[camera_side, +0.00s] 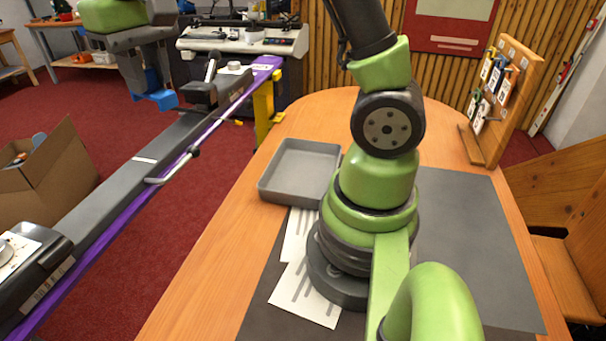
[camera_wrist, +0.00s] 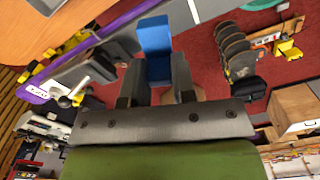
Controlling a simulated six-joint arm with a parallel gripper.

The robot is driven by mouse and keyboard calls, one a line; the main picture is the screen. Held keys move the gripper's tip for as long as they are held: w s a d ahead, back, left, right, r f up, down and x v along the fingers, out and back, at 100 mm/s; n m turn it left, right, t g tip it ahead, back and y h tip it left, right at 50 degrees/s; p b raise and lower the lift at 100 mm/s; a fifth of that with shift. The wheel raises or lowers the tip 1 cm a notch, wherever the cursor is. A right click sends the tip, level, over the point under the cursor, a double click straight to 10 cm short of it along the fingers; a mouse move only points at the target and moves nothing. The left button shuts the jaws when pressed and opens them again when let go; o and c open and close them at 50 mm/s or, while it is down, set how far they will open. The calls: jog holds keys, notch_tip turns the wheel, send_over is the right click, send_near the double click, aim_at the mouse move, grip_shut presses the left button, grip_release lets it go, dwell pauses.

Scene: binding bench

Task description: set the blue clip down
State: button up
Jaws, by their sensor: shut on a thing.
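My gripper (camera_side: 148,90) is at the upper left of the side view, pointing down, with its fingers shut on the blue clip (camera_side: 160,100). The clip shows as a blue block below the fingers, close to the long dark rail in the picture. I cannot tell whether it touches anything there. In the wrist view, the blue clip (camera_wrist: 154,40) sticks out between the two dark fingers of my gripper (camera_wrist: 157,76). The inner part of the clip is partly hidden by the fingers.
A long dark beam with a purple side (camera_side: 120,185) runs diagonally, bearing a lever and clamp. An empty grey tray (camera_side: 265,186) and white sheets (camera_side: 303,297) lie on the wooden table (camera_side: 215,255). A cardboard box (camera_side: 62,178) stands left. A tool rack (camera_side: 507,105) stands right.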

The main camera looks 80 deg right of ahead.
jog(key=s+d+f+m, duration=0.2)
jog(key=s+d+m, duration=0.1)
jog(key=s+d, duration=0.55)
jog(key=n, duration=0.7)
send_over(303, 176)
notch_tip(303, 176, down, 18)
jog(key=shift+a, duration=0.1)
jog(key=shift+f, duration=2.2)
jog(key=shift+f, duration=0.1)
jog(key=o, duration=0.9)
